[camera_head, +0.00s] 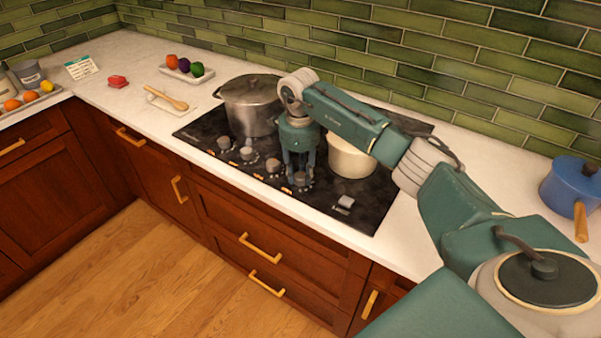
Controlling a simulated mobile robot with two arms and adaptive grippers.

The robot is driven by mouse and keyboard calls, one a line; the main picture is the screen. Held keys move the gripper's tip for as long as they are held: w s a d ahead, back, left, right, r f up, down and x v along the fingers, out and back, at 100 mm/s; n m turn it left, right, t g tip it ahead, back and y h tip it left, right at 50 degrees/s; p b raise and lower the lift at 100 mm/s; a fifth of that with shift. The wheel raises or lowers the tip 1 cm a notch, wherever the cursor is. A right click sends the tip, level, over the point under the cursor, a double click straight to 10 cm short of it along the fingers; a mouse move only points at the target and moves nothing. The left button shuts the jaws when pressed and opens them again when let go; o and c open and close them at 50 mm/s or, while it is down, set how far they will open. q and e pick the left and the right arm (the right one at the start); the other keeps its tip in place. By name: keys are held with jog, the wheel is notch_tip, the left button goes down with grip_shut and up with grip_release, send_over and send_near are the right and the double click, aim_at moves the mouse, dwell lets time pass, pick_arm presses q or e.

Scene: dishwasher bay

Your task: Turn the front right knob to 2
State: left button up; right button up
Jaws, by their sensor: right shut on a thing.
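The black cooktop (362,213) is set into the white counter. A row of several grey knobs with small orange marks runs along its front edge. My right gripper (301,177) reaches down from above, its fingers around the rightmost knob of the row (303,182), and it is shut on that knob. The fingers partly hide the knob, and its setting cannot be read. My left gripper is not in view.
A lidded steel pot (248,106) stands on the cooktop left of my gripper, and a cream pot (351,160) stands close on its right, partly behind my arm. A small grey block (344,202) is at the cooktop's right front. A blue pan (570,187) stands far right.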

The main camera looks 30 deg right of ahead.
aim_at(297, 176)
jog(key=shift+w, duration=0.1)
jog(key=m, duration=0.6)
jog(key=shift+w+r+b, duration=0.1)
jog(key=shift+b, duration=0.3)
jog(key=m, duration=0.5)
jog(key=shift+w+r+g, duration=0.1)
jog(key=shift+g, duration=0.2)
jog(key=shift+m, duration=0.4)
jog(key=o, duration=1.1)
jog(key=shift+o, duration=0.2)
notch_tip(297, 176, up, 12)
jog(key=shift+a, duration=0.4)
